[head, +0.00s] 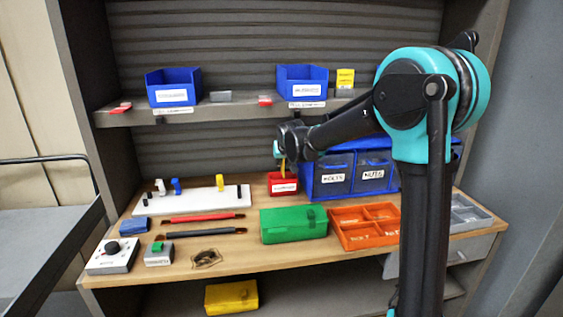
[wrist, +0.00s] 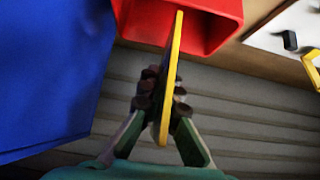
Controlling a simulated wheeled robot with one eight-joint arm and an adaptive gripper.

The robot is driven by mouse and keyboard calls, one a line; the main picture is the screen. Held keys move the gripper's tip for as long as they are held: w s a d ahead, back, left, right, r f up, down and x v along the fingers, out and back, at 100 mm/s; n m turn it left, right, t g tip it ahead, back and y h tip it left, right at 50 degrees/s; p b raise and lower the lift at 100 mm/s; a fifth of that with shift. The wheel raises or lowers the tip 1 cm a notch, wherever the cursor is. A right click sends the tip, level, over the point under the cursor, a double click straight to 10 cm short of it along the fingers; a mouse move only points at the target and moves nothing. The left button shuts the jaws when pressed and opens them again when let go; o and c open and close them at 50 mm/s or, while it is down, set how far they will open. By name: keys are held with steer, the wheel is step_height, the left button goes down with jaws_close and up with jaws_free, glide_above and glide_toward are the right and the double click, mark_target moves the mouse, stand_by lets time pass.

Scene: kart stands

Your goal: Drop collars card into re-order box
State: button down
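My gripper (wrist: 162,90) is shut on a thin yellow card (wrist: 172,70), seen edge-on in the wrist view. I take it as the collars card; no writing on it shows. The card's far end overlaps the opening of a red box (wrist: 215,25); how deep it reaches is unclear. In the head view the red box (head: 284,188) stands on the bench with a white label too small to read. The card (head: 284,167) shows as a yellow sliver just above it, below my gripper (head: 281,155), which is partly hidden by my wrist.
A blue drawer unit (head: 309,178) marked BOLTS and NUTS stands right beside the red box. A white peg board (head: 208,202) is to its left. A green case (head: 293,225) and an orange tray (head: 352,240) are in front. Blue bins (head: 174,82) sit on the shelf above.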

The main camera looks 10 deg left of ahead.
steer(key=shift+f, duration=0.35)
steer(key=c, duration=1.7)
jaws_free()
steer(key=shift+r, duration=0.1)
steer(key=shift+r, duration=0.3)
steer(key=v, duration=1.2)
steer(key=shift+r, duration=0.25)
steer(key=shift+s, duration=0.15)
